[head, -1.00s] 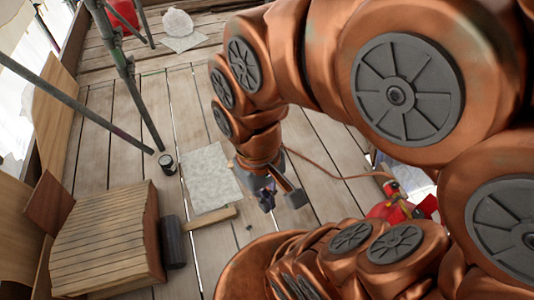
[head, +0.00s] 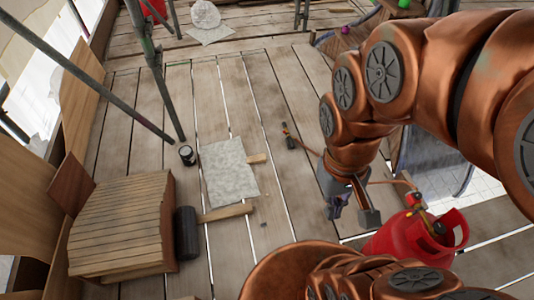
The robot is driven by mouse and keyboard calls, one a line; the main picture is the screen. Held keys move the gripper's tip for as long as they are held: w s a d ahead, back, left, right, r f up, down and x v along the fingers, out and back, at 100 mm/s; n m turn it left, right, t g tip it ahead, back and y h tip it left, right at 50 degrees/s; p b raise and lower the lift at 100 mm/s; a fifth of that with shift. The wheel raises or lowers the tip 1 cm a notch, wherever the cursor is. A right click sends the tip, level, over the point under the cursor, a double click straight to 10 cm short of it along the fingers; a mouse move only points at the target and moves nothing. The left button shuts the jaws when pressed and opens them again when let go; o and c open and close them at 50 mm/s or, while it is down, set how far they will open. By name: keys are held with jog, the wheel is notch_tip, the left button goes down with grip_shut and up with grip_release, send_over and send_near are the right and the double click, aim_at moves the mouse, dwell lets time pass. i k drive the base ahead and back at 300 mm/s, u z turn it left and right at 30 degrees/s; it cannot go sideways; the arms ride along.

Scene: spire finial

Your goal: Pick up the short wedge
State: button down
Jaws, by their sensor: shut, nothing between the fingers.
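A small pale wooden piece (head: 257,158), which looks like the short wedge, lies flat on the planks by the right edge of a grey sheet (head: 229,180). My gripper (head: 338,208) hangs to the right of it and nearer to me, apart from it. The gripper is shut and empty. Its fingers are small and dark in this view.
A dark-headed mallet (head: 187,233) lies beside a slatted wooden box (head: 122,225). A black can (head: 187,155) stands left of the sheet. A torch (head: 288,138) with a hose lies behind my gripper. A red gas cylinder (head: 385,238) stands close right. Scaffold poles (head: 150,70) rise left.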

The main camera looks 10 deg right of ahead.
aim_at(261, 158)
jog(key=z, duration=0.4)
jog(key=i, duration=1.25)
jog(key=z, duration=1)
jog(key=i, duration=0.55)
jog(key=u, duration=2.75)
